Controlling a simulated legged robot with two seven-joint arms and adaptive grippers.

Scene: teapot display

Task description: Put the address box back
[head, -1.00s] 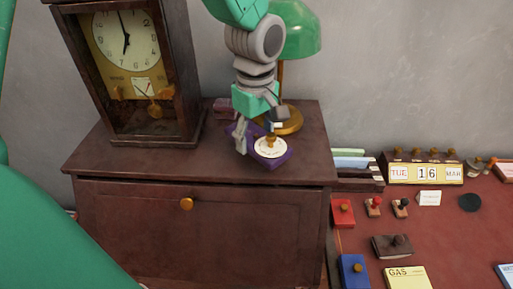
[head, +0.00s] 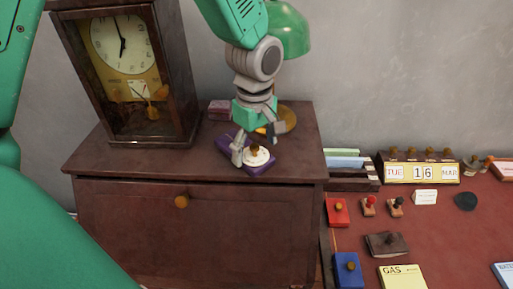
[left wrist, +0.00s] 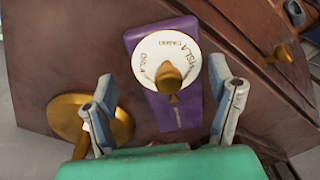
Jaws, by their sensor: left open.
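A purple box (head: 262,168) with a white lettered dial and a gold knob is on top of the dark wooden cabinet, near its front right; I take it as the address box. In the left wrist view the box (left wrist: 180,118) lies between the two fingers, with a gap on each side. My left gripper (head: 256,146) is open, low over the box in the head view, and it also shows in the left wrist view (left wrist: 166,100). It hides part of the box in the head view. My right gripper is not in view.
A clock (head: 122,75) stands on the cabinet (head: 150,168) at left. A green-shaded lamp (head: 290,32) is behind my arm. A small dark reddish block (head: 220,108) lies at the back. A red-topped desk (head: 445,228) at right holds stamps, a calendar (head: 423,172) and notepads.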

